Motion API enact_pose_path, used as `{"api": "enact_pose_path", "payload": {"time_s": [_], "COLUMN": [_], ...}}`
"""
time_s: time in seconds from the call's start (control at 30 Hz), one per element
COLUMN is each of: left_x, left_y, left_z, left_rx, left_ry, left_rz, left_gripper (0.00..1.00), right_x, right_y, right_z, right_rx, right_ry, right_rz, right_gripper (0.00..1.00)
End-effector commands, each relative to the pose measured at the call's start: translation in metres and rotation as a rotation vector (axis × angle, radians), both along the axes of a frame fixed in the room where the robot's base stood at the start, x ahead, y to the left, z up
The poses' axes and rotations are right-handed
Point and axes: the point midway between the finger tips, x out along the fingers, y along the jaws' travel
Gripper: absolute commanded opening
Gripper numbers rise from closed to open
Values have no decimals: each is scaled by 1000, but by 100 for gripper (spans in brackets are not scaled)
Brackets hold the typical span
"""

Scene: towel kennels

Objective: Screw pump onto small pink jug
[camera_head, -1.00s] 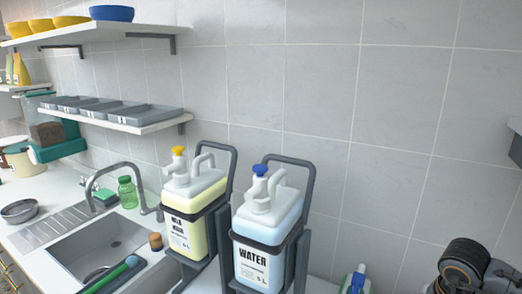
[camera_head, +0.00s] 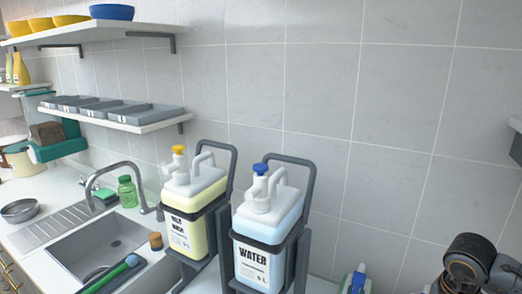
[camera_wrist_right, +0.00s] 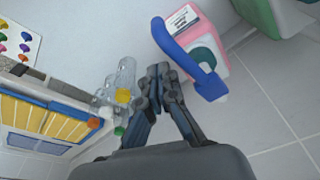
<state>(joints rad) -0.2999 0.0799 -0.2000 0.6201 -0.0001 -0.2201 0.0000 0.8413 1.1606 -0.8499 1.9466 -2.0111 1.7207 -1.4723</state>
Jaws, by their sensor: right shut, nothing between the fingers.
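In the right wrist view a small pink jug (camera_wrist_right: 234,62) with a white label lies at the upper right of my gripper. A thick curved blue part (camera_wrist_right: 179,52) and a dark round part (camera_wrist_right: 203,56) are at its near end; I cannot tell whether the blue part is a pump or belongs to the jug. My right gripper (camera_wrist_right: 158,70) is shut and empty, left of the blue part in the picture and apparently apart from it. The head view shows my right arm at the lower right, but not its fingertips. My left gripper is not in view.
A blue-topped bottle (camera_head: 357,278) shows at the bottom edge. Clear bottles (camera_wrist_right: 118,85) stand left of my gripper. A green container (camera_wrist_right: 285,15) is at upper right.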

Motion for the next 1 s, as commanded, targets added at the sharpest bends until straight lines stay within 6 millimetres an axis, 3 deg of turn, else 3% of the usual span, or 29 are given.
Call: {"api": "enact_pose_path", "payload": {"time_s": [0.47, 1.0], "left_x": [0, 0], "left_y": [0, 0], "left_z": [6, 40], "left_rx": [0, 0], "left_ry": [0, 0], "left_rz": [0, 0], "left_gripper": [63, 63], "right_x": [-3, -3], "right_y": [-12, -12], "right_z": [18, 72], "right_rx": [-1, -1], "right_ry": [-1, 0], "right_rz": [0, 1], "right_gripper": [0, 0]}}
